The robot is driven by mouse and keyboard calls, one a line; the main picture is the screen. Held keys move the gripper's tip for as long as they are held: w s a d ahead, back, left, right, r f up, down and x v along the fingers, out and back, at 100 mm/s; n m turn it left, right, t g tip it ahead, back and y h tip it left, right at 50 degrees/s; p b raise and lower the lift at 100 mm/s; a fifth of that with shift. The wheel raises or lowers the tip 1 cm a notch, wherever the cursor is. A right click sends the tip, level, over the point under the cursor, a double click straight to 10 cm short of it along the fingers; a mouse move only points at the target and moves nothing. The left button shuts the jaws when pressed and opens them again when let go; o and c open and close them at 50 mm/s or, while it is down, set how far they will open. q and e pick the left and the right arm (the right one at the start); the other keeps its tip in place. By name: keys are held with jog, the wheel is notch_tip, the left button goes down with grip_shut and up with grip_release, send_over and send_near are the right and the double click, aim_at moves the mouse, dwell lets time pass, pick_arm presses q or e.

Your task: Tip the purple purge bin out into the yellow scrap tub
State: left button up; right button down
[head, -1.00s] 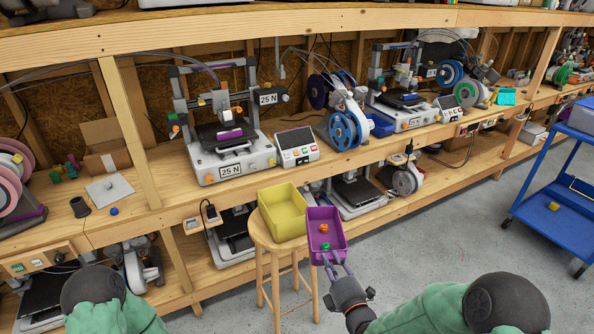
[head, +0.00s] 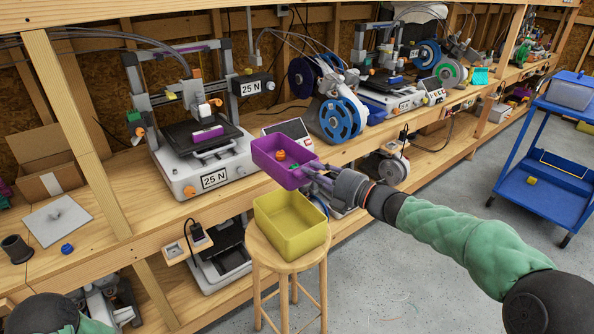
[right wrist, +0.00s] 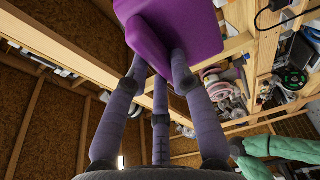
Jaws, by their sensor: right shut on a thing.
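The purple purge bin (head: 268,168) is in the air, above and just behind the yellow scrap tub, tilted somewhat in the head view. An orange piece (head: 281,155) and a green piece (head: 293,168) lie inside it. My right gripper (head: 318,178) is shut on the bin's right end wall. In the right wrist view the fingers press on the purple bin (right wrist: 170,30), seen from below. The yellow scrap tub (head: 308,238) stands upright on a round wooden stool (head: 290,262). It looks empty. Of my left arm only a part shows at lower left; its gripper is out of view.
A printer (head: 205,160) and a control panel (head: 288,133) sit on the wooden bench behind the bin. A blue spool (head: 340,121) stands close to its right. A blue cart (head: 548,170) is at the right. Floor around the stool is open.

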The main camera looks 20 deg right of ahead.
aim_at(303, 183)
jog(key=f+m+t+h+p, duration=0.1)
jog(key=m+p, duration=0.2)
jog(key=m, duration=0.5)
jog(key=a+f+m+t+h+p, duration=0.1)
jog(key=m+p, duration=0.3)
jog(key=m, duration=0.5)
jog(key=a+f+m+t+h+p, duration=0.1)
jog(key=f+m+t+h+p, duration=0.1)
jog(key=m, duration=0.7)
jog(key=shift+s+f+t+h+p, duration=0.3)
jog(key=shift+f+t+p, duration=0.1)
jog(key=shift+p, duration=0.25)
jog(key=m, duration=0.2)
jog(key=m+h, duration=0.1)
jog(key=m, duration=0.1)
jog(key=f+m+h+p, duration=0.1)
jog(key=shift+d+m, duration=0.35)
jog(key=shift+m, duration=0.05)
